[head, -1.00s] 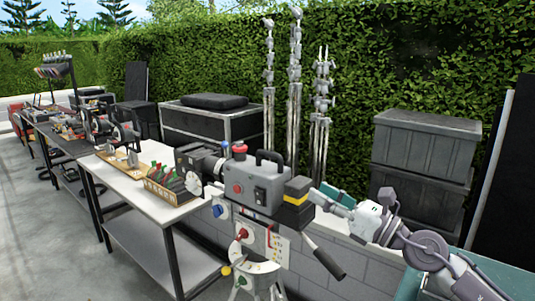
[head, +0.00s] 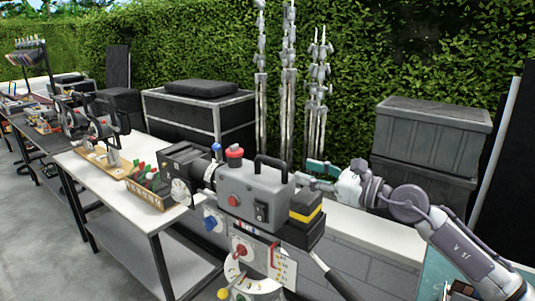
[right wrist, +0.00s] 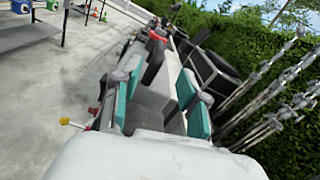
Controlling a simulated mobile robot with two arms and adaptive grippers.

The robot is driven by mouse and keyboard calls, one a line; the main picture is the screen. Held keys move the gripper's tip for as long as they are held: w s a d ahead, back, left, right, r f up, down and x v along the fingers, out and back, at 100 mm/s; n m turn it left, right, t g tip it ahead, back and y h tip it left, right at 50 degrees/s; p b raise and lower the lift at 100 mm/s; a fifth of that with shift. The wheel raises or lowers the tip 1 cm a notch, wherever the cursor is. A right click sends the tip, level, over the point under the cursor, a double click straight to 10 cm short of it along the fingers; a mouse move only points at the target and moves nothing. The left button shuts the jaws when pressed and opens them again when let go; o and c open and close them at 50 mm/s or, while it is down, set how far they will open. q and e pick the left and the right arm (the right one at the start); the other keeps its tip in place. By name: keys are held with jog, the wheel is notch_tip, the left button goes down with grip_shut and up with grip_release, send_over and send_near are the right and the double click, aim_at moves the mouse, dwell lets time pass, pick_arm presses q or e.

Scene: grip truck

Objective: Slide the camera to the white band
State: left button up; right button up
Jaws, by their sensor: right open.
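The camera (head: 252,192) is grey and boxy, with a black top handle, a red knob, a lens towards the left and a yellow-striped black block (head: 306,207) at its rear. It sits on a stand head (head: 258,252) with dials and a panel of coloured marks. I cannot make out a white band for certain. My right gripper (head: 318,171) is behind the camera's rear end, partly hidden. The right wrist view shows its two teal finger pads apart (right wrist: 160,98), with grey and dark camera parts beyond and between them. My left gripper is not in view.
A white-topped table (head: 115,185) left of the camera holds a board with coloured levers (head: 150,190). A low block wall (head: 365,228), grey crates (head: 430,135) and metal stands (head: 288,90) are behind. Open paving (head: 40,235) lies at the left.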

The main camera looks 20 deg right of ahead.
aim_at(269, 160)
jog(key=p+x, duration=0.4)
jog(key=x, duration=0.7)
jog(key=shift+a+r, duration=0.1)
jog(key=shift+a, duration=0.1)
jog(key=shift+w+a, duration=0.1)
jog(key=shift+w, duration=0.1)
jog(key=shift+c, duration=0.3)
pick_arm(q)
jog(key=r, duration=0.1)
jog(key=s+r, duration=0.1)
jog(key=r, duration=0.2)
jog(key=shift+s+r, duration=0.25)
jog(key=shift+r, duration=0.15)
pick_arm(e)
grip_shut()
jog(key=shift+s, duration=0.1)
